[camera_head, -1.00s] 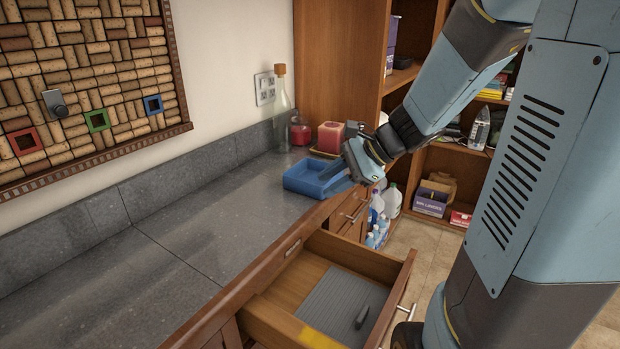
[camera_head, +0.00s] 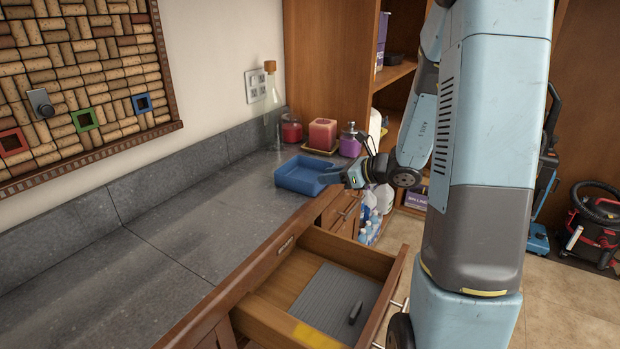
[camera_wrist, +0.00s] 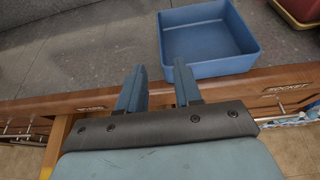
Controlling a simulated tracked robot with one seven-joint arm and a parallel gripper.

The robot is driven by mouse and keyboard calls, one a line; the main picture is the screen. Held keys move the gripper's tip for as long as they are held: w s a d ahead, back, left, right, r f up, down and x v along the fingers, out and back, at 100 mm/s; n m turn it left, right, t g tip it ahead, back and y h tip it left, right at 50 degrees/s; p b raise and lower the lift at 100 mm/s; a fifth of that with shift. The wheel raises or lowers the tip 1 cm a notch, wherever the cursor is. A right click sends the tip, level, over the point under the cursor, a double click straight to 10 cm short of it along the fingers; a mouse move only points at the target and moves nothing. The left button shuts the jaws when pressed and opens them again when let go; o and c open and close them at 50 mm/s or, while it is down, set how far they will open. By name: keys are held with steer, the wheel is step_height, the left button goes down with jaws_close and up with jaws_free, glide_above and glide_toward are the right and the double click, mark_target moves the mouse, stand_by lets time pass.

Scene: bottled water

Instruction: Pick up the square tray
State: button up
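The square tray (camera_head: 300,176) is blue with low walls and looks empty. It sits on the grey counter close to the front edge, and it also shows in the wrist view (camera_wrist: 208,40). My gripper (camera_head: 333,180) is at the tray's right side in the head view. In the wrist view my gripper's two fingers (camera_wrist: 158,80) are spread apart with nothing between them. The right finger's tip is close to the tray's near left corner; I cannot tell whether it touches. The tray lies ahead and to the right of the fingers there.
An open wooden drawer (camera_head: 273,312) holding a grey sheet juts out below the counter. A glass bottle (camera_head: 272,115), a red candle (camera_head: 322,134) and a purple bottle (camera_head: 350,142) stand behind the tray. The counter to the left is clear.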

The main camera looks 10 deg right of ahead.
steer(key=x, duration=1)
steer(key=shift+w+f, duration=0.1)
steer(key=shift+f, duration=0.05)
jaws_close()
